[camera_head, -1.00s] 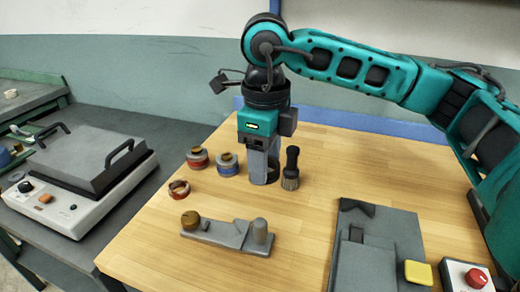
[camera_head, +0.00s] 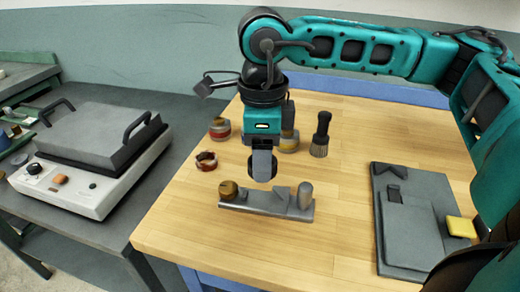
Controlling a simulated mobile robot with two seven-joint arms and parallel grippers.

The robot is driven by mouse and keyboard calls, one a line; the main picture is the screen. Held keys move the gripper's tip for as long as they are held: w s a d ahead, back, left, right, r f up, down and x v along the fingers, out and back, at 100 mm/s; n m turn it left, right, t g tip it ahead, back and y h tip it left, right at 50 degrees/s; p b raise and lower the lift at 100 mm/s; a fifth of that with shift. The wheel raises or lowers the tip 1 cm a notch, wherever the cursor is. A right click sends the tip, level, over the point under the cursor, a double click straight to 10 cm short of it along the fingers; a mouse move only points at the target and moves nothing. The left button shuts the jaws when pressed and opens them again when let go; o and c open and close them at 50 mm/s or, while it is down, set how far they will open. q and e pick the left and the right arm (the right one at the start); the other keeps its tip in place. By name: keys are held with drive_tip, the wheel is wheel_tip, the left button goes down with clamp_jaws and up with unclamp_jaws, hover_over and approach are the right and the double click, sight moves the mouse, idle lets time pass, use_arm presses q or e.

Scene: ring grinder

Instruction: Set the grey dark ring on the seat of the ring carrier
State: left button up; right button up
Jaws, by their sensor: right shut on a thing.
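The ring carrier (camera_head: 256,207) is a grey bar on the wooden table, with a brass knob at its left end and a grey post at its right end. My right gripper (camera_head: 263,160) points down, just behind and above the carrier's middle. It is shut on the grey dark ring (camera_head: 263,175), which shows as a dark rounded shape below the fingers and is partly hidden by them. The ring appears apart from the carrier, though the exact gap is hard to tell. My left gripper is not in view.
A reddish ring (camera_head: 206,161) and a red-banded pot (camera_head: 220,128) stand left of my gripper. Another pot (camera_head: 289,143) is partly hidden behind it. A dark brush (camera_head: 321,136) stands to the right. A grey fixture (camera_head: 410,235) with a yellow block (camera_head: 461,227) lies farther right.

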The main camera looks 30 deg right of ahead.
sight(262, 200)
drive_tip(key=shift+f+b, duration=0.8)
drive_tip(key=shift+f, duration=0.55)
wheel_tip(262, 200, down, 2)
drive_tip(key=shift+b, duration=0.65)
drive_tip(key=shift+f+b, duration=0.6)
drive_tip(key=shift+f, duration=0.15)
drive_tip(key=shift+f+b, duration=0.55)
drive_tip(key=shift+f, duration=0.1)
drive_tip(key=o, duration=0.9)
drive_tip(key=shift+o, duration=1.4)
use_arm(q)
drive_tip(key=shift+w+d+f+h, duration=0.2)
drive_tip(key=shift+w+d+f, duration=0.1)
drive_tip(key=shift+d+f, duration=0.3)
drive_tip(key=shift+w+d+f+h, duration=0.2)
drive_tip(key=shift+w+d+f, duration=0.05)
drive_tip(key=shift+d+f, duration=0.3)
